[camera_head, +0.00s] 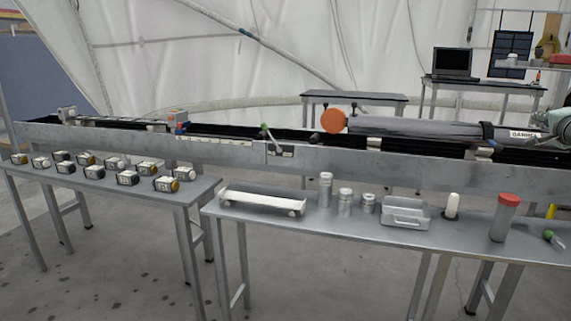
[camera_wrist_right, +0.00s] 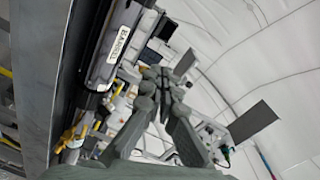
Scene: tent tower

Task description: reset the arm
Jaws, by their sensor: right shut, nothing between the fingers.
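My right gripper (camera_head: 546,138) shows at the right edge of the head view, grey-green and partly cut off by the frame. It is beside the right end of the long dark cylinder (camera_head: 430,129) on the rail. In the right wrist view its fingers (camera_wrist_right: 163,80) come together at the tips, with nothing held between them. The dark cylinder with its white label (camera_wrist_right: 117,42) runs along the left of that view, apart from the fingers. My left gripper is in neither view.
A long grey rail (camera_head: 345,160) crosses behind two metal tables. The left table (camera_head: 105,198) carries several small black-and-white parts. The right table (camera_head: 330,222) carries a white tray (camera_head: 262,203), metal canisters, a grey box (camera_head: 405,213) and a red-capped cylinder (camera_head: 504,219).

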